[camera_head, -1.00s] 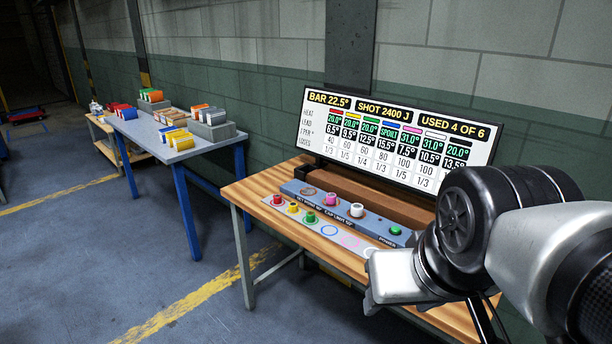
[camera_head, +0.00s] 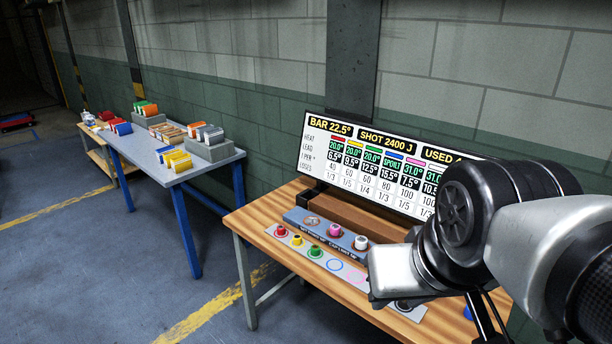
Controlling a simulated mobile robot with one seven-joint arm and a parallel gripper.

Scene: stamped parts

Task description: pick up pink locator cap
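The pink locator cap (camera_head: 334,230) stands on the blue-grey rack (camera_head: 312,229) on the wooden bench, between an empty-looking ring at its left and a white cap (camera_head: 361,242) at its right. Red (camera_head: 281,230), yellow (camera_head: 297,240) and green (camera_head: 315,250) caps stand on the pale strip in front. My gripper (camera_head: 388,275) is at the silver end of my arm, to the right of the pink cap in the picture and apart from it. Its fingers cannot be made out. My arm hides the right part of the rack and bench.
A display board (camera_head: 372,160) stands at the back of the wooden bench (camera_head: 252,216), against the wall. A blue-legged table (camera_head: 150,137) with coloured parts in grey blocks stands to the left. The floor in front is clear.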

